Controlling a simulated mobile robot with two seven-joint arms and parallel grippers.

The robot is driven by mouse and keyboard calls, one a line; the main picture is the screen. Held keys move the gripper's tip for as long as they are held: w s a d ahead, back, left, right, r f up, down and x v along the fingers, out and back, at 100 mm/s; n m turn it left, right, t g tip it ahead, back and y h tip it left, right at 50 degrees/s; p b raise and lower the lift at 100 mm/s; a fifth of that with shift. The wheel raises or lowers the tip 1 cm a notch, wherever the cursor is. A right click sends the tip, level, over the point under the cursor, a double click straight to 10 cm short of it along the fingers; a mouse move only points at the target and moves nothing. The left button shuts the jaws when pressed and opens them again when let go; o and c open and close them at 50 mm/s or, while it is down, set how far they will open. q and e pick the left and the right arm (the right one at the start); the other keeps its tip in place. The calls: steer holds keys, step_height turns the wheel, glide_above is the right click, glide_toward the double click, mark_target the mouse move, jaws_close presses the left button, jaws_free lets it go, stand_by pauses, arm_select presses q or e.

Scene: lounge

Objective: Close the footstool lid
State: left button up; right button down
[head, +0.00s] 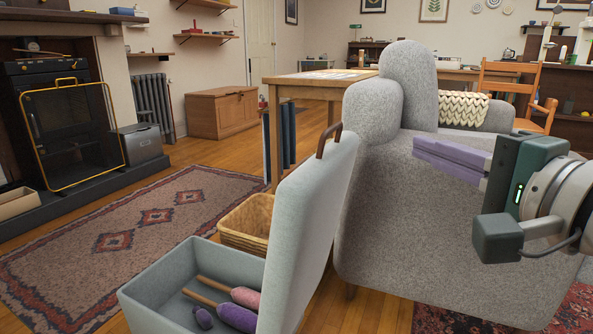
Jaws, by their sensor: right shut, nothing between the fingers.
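The footstool (140,297) is a pale grey-blue fabric box at the bottom of the head view, partly cut off by the frame. Its lid (312,215) stands open, nearly upright and leaning right, on the box's right side. A brown loop handle (328,140) sits at the lid's upper edge. Inside the box lie a purple item (236,317) and a pink item (246,297) with wooden sticks, and a small purple one (203,317). My right gripper (418,153), with purple fingers, is shut and empty, to the right of the lid and apart from it. My left gripper is out of view.
A grey armchair (430,220) stands behind and right of the lid. A wicker basket (247,222) is just behind the box. A wooden table (300,84) stands farther back. A patterned rug (120,240) lies clear to the left.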

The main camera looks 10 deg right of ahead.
steer(key=b, duration=0.5)
glide_toward(339, 125)
steer(key=w+d, duration=0.2)
steer(key=w, duration=0.2)
steer(key=w+a+b, duration=0.1)
steer(key=a+b, duration=0.1)
steer(key=a, duration=0.1)
steer(key=shift+w+f, duration=0.2)
steer(key=shift+w, duration=0.2)
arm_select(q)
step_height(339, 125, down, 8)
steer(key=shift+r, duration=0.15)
